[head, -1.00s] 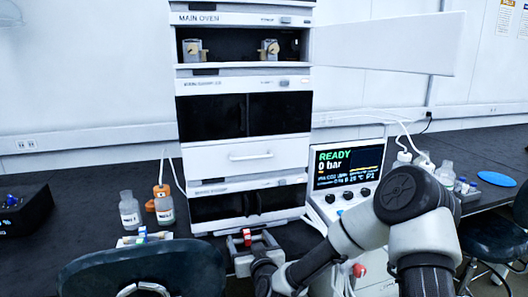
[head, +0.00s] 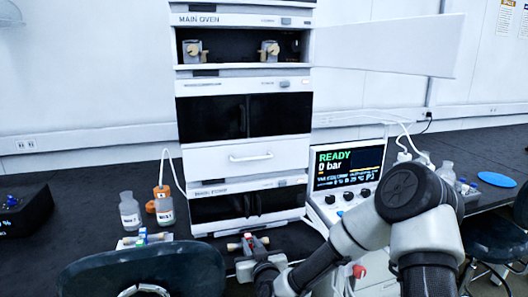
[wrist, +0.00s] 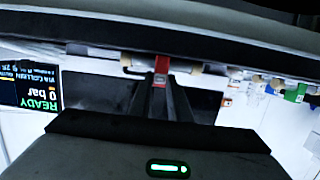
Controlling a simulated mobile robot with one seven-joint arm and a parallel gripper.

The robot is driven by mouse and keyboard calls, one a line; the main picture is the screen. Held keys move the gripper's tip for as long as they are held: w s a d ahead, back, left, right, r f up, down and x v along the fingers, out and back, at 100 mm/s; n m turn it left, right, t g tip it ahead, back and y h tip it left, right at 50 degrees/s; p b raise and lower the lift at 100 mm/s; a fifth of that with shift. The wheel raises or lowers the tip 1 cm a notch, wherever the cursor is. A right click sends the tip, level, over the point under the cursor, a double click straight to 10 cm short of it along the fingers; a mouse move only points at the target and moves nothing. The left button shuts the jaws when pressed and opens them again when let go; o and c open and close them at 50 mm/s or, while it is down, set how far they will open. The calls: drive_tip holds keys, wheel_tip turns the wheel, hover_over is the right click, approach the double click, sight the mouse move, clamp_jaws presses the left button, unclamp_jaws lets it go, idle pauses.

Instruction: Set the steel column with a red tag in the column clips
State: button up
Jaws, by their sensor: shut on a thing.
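The steel column with a red tag (head: 234,246) is between the fingers of my gripper (head: 249,244), low in front of the oven stack. Its pale ends stick out on both sides. In the wrist view the column (wrist: 194,68) lies across the fingertips of my gripper (wrist: 162,80), with the red tag between them. The two column clips (head: 192,50) and (head: 268,48) sit in the open top compartment of the main oven (head: 240,20), well above my gripper. No column shows in them.
The oven door (head: 390,42) stands open to the right. A tray (head: 130,243) with blue- and green-marked pieces lies left of my gripper. Bottles (head: 129,212) stand at left. The control screen (head: 347,165) reads READY, 0 bar. A chair (head: 140,272) is in front.

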drive_tip(key=shift+s+d+r+p, duration=0.2)
drive_tip(key=shift+s+r, duration=0.2)
drive_tip(key=shift+s, duration=0.3)
drive_tip(key=shift+s+d+r+p, duration=0.2)
drive_tip(key=shift+s+r, duration=0.2)
drive_tip(key=shift+s, duration=0.35)
drive_tip(key=shift+s+d+r+p, duration=0.2)
drive_tip(key=shift+s+r, duration=0.2)
drive_tip(key=shift+s, duration=0.3)
